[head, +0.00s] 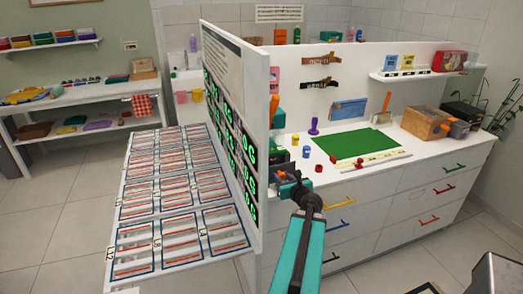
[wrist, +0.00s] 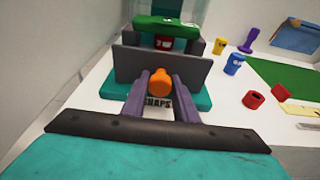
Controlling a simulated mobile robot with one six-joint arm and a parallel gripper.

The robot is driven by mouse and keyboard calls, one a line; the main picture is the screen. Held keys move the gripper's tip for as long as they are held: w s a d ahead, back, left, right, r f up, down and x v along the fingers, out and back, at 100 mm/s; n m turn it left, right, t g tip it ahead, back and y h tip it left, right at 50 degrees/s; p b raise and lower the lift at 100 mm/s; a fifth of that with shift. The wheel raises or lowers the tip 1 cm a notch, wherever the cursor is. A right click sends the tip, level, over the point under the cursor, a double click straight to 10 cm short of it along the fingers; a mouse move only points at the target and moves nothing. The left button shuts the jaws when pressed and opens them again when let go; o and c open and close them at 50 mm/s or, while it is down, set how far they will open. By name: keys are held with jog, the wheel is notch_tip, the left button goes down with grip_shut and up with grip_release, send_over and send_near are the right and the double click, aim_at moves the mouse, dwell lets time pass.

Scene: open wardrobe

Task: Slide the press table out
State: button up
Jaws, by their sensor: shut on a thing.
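The press stands at the left end of the white counter, against the partition. In the wrist view it has a green top (wrist: 168,32), an upright grey plate (wrist: 130,62) and a teal base (wrist: 197,101) marked "SNAPS". An orange knob (wrist: 159,84) sticks out at the front, apparently the handle of the press table. My gripper (wrist: 160,80) is shut on this knob, one finger on each side. In the head view my gripper (head: 283,178) is at the counter's front left, and the press (head: 278,147) is partly hidden by the partition edge.
Yellow (wrist: 220,46), blue (wrist: 234,64) and red (wrist: 253,98) small pieces and a purple stamp (head: 314,126) stand right of the press. A green mat (head: 357,143) lies farther right. The partition (head: 260,150) closes off the left. Floor is free before the drawers.

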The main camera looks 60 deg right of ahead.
jog(key=shift+s+a+p, duration=0.6)
jog(key=shift+a+p, duration=0.05)
jog(key=shift+p, duration=2.35)
jog(key=o, duration=0.4)
jog(key=shift+f, duration=0.1)
jog(key=shift+s+a, duration=0.25)
jog(key=shift+s, duration=0.3)
jog(key=shift+o, duration=1)
jog(key=shift+s+a+p, duration=0.35)
jog(key=shift+s+p, duration=0.15)
jog(key=shift+p, duration=0.8)
